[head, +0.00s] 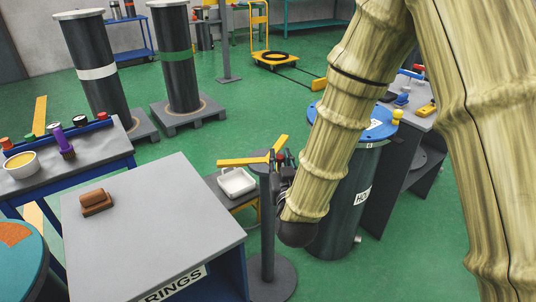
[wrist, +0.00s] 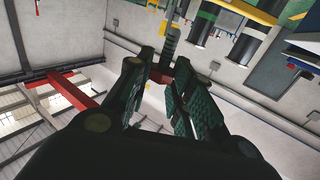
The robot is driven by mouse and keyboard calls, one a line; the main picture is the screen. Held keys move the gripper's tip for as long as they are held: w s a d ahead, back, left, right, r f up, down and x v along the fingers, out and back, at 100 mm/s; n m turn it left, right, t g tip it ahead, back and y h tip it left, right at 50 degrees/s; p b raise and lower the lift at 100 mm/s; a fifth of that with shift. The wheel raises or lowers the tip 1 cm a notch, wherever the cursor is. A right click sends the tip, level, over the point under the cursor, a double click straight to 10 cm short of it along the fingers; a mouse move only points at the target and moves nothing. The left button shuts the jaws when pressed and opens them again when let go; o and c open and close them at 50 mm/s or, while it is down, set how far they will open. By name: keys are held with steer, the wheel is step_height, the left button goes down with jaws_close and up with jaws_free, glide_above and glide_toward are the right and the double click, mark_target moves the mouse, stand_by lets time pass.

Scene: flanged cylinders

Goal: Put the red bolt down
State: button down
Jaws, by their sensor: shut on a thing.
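My gripper (head: 283,172) is at the end of my arm, near the centre of the head view, partly hidden by the arm. In the wrist view its two dark, ridged fingers (wrist: 167,78) are closed around the red bolt (wrist: 160,74). The bolt's red part shows between the fingertips, and a dark ribbed shaft seems to extend beyond them. In the head view a small red spot at the gripper (head: 281,157) appears to be the bolt. The bolt is held in the air; its lower end is not clear.
A grey-topped bench marked RINGS (head: 150,235) bears a brown block (head: 95,202). A grey post (head: 267,225) stands close to my gripper. Behind it is a white tray (head: 237,183). A blue-topped cylinder (head: 345,205) and a tool bench (head: 424,122) stand right. Green floor (head: 235,115) is open beyond.

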steer(key=w+a, duration=0.1)
steer(key=w, duration=0.3)
steer(key=w+a+f, duration=0.1)
steer(key=w, duration=0.3)
steer(key=w+a, duration=0.1)
steer(key=w, duration=0.4)
steer(key=shift+a+f, duration=0.1)
steer(key=shift+f, duration=1.8)
steer(key=shift+f, duration=0.2)
steer(key=c, duration=1.3)
jaws_free()
steer(key=shift+o, duration=0.2)
steer(key=shift+r, duration=0.1)
